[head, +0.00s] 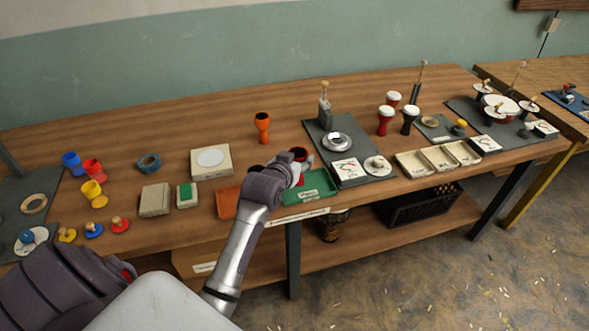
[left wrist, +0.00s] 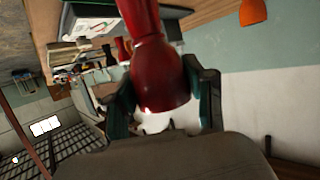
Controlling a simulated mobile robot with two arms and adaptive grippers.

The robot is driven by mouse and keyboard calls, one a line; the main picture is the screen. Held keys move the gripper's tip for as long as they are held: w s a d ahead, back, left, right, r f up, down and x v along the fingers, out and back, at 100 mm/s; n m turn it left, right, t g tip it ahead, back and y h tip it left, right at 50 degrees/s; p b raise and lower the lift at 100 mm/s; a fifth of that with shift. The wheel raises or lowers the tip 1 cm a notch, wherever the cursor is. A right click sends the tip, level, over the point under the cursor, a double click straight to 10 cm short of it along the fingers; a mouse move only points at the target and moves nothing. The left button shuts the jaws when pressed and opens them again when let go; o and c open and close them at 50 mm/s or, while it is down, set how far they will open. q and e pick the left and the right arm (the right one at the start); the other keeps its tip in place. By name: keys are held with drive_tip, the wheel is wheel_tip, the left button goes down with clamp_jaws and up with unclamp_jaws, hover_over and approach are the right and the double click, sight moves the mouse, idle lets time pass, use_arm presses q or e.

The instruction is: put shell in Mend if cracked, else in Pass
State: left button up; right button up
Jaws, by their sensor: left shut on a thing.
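My left gripper (head: 301,170) is shut on a dark red goblet-shaped shell (head: 299,152) above the green tray (head: 325,184). In the left wrist view the shell (left wrist: 160,75) sits between the two fingers of the gripper (left wrist: 160,100), its rounded bowl toward the palm. No crack shows on the side facing that camera; its other sides are hidden. An orange-brown tray (head: 227,204) lies left of the green one, partly behind my arm. The green tray has a small white label, too small to read. My right gripper is not in view.
An orange shell (head: 262,127) stands behind the trays. A grey mat (head: 318,130) with a stand and round dish is close on the right. A white-topped block (head: 211,161) is to the left. The back middle of the table is clear.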

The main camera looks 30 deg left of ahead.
use_arm(q)
drive_tip(key=shift+w+a+f, duration=0.25)
drive_tip(key=shift+a+f, duration=0.2)
drive_tip(key=shift+a, duration=0.25)
drive_tip(key=shift+w+a+f, duration=0.15)
drive_tip(key=shift+a+f, duration=0.25)
drive_tip(key=shift+a, duration=0.1)
drive_tip(key=shift+f, duration=1.95)
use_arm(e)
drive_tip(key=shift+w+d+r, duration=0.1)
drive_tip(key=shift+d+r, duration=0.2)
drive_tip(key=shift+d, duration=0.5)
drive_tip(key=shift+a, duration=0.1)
use_arm(q)
drive_tip(key=shift+f, duration=0.1)
drive_tip(key=o, duration=1)
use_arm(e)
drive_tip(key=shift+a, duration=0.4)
